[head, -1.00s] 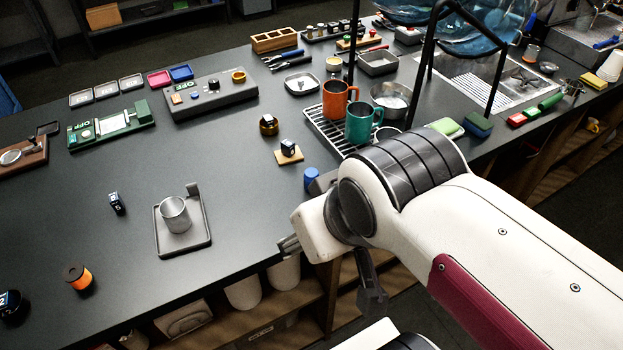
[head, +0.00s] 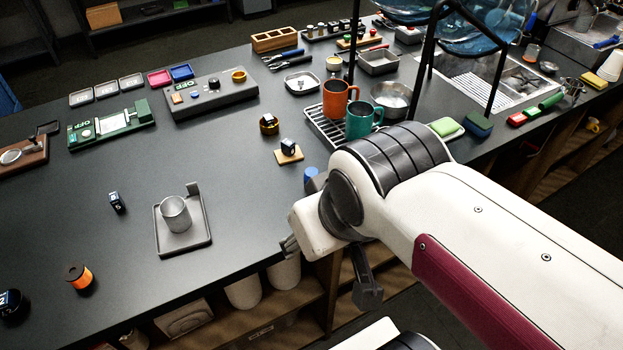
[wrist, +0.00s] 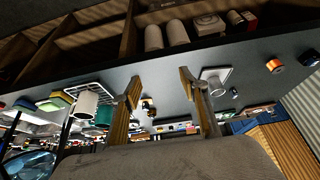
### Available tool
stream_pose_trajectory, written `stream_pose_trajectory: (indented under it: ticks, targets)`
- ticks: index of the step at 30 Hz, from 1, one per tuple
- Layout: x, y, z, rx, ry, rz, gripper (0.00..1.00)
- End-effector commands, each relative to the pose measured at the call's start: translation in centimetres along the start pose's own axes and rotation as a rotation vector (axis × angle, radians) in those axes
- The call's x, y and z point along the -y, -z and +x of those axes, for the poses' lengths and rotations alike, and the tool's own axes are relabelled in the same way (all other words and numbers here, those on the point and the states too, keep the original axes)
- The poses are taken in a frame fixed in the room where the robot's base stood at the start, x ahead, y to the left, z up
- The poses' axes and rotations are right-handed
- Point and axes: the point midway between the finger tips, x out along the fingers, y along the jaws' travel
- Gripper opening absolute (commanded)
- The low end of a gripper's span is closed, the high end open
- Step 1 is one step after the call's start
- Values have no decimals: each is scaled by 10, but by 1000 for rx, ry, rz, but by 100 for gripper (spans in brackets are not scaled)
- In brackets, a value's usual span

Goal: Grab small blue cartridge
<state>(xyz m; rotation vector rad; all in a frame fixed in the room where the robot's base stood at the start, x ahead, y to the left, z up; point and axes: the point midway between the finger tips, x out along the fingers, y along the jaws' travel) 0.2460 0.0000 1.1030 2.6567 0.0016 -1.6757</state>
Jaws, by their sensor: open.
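A small dark cartridge with a blue-white label (head: 117,202) stands on the counter at the left in the head view, left of the metal cup; it also shows tiny in the wrist view (wrist: 234,92). A similar small dark block (head: 288,147) sits on a wooden tile near the counter's middle. A larger dark cartridge with a blue label (head: 13,303) is at the lower left edge. Which one is the task's cartridge is not certain. My gripper (wrist: 160,88) is open and empty, its fingers wide apart at the counter's front edge, away from all of these.
A metal cup (head: 175,213) stands on a grey tray (head: 190,240). An orange spool (head: 79,277) is at the front left. A blue cylinder (head: 311,174) stands close to my arm. Orange (head: 336,98) and teal mugs (head: 360,120) stand on a rack. The counter's left middle is mostly clear.

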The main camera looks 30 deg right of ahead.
Motion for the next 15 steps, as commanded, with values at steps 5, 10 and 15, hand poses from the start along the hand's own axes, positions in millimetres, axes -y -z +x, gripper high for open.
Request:
stream_pose_trajectory:
  ticks: [5, 10, 15]
  targets:
    - [-1, 4, 14, 67, -3, -5, 44]
    - [-5, 12, 28, 127, -21, -20, 44]
    - [-12, 23, 42, 178, -49, -5, 44]
